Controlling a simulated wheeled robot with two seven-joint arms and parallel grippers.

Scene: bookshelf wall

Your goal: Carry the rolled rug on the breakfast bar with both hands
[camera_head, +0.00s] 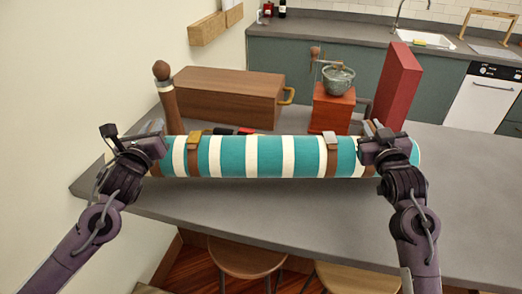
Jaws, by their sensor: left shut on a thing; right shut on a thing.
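The rolled rug (269,157) is a long teal and white striped roll with brown straps and buckles. It lies crosswise in the head view, in front of or above the near part of the grey breakfast bar (300,215); I cannot tell whether it touches the top. My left gripper (158,140) is shut on the rug's left end. My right gripper (374,136) is shut on the rug near its right end. The fingertips are partly hidden by the gripper bodies.
Behind the rug stand a brown wooden box (229,94), a tall pepper mill (165,90), a coffee grinder (334,100) and a red upright box (398,85). Stools (246,257) stand below the front edge. The bar's right side is clear.

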